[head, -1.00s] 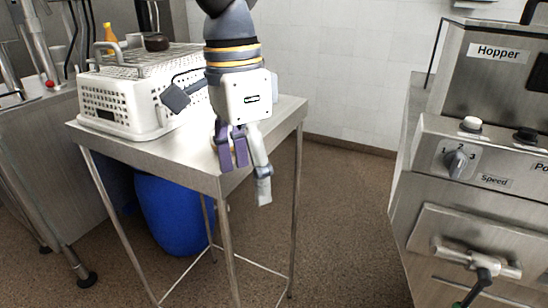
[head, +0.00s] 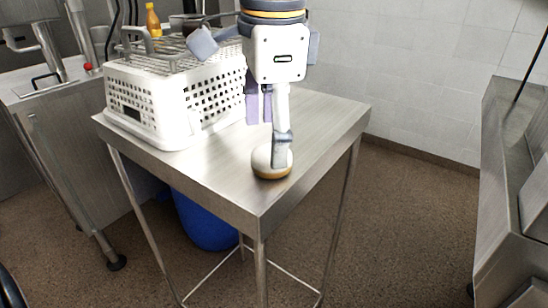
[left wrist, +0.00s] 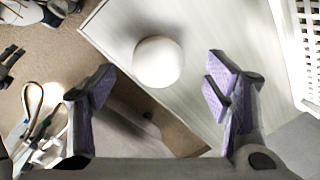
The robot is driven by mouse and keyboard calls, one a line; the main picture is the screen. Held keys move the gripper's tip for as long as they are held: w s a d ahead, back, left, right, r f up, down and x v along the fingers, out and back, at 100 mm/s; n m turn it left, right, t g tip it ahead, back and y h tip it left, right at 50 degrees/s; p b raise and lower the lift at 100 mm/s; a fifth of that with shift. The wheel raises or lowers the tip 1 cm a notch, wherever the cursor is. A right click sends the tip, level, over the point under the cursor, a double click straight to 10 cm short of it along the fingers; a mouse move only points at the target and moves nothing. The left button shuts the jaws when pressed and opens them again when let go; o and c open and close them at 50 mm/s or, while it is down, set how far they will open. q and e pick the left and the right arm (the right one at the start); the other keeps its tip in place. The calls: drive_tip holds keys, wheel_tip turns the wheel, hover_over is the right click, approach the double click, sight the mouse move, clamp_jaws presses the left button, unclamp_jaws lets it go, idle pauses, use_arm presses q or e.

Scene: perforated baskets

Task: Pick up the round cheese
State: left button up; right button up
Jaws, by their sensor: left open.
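The round cheese (head: 262,163), pale on top with an orange-brown lower edge, sits on the steel table (head: 330,115) near its front corner. My left gripper (head: 270,134) points down over it, and one finger hides part of the cheese. In the left wrist view the cheese (left wrist: 158,62) shows as a pale disc beyond the open left gripper (left wrist: 160,82), its centre lying between the two purple-padded fingers. The fingers appear clear of it there. Whether a fingertip touches it in the head view I cannot tell. My right gripper is not in view.
A white perforated basket (head: 185,112) stands close behind and left of the gripper, with a wire rack, a dark bowl and an orange bottle (head: 153,20) above or behind it. A blue bin (head: 205,222) is under the table. The table's right side is clear.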

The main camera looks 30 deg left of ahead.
sight(269, 153)
use_arm(q)
wheel_tip(269, 153, down, 4)
drive_tip(key=shift+w+a+r, duration=0.1)
drive_tip(key=c, duration=1.4)
